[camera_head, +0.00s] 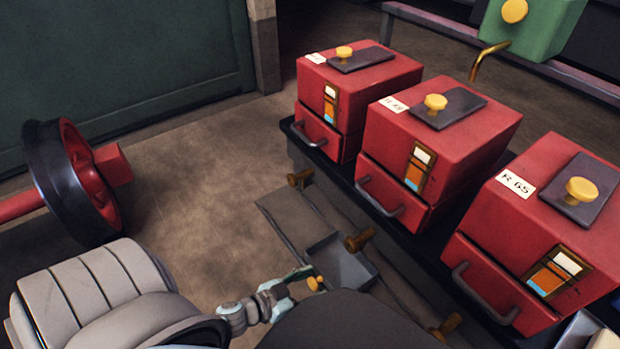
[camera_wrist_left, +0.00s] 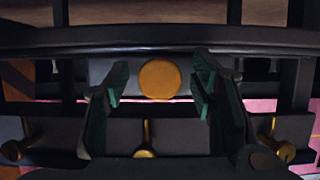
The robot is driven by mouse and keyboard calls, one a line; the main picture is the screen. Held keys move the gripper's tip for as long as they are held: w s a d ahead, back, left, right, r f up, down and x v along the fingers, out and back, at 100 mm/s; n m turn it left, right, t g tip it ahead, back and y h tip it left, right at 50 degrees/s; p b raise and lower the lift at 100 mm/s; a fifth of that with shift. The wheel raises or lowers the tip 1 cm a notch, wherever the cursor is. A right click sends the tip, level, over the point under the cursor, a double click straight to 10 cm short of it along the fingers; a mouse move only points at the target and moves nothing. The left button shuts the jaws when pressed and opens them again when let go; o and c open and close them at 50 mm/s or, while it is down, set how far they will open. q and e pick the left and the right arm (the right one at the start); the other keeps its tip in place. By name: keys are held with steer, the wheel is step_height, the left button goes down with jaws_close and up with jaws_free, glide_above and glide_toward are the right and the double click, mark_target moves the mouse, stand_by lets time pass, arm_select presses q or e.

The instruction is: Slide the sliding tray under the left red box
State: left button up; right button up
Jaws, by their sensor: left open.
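Three red boxes stand in a row on a dark bench; the left red box (camera_head: 345,95) is the farthest. A grey sliding tray (camera_head: 345,268) with raised walls juts out low in front of the bench. A yellow knob (camera_head: 317,284) is at its near end. My left gripper (camera_head: 304,274) is beside this knob, partly hidden by my own arm. In the left wrist view my left gripper (camera_wrist_left: 160,92) is open, with a round yellow knob (camera_wrist_left: 160,78) between and beyond its fingers. I cannot tell whether they touch it. My right gripper is not in view.
The middle red box (camera_head: 440,140) and right red box (camera_head: 550,220) have grey drawer handles. Brass knobs (camera_head: 360,240) line the bench's lower front. A dark wheel with red spokes (camera_head: 75,180) stands at the left. The floor (camera_head: 200,200) between is clear.

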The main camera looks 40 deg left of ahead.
arm_select(q)
jaws_close()
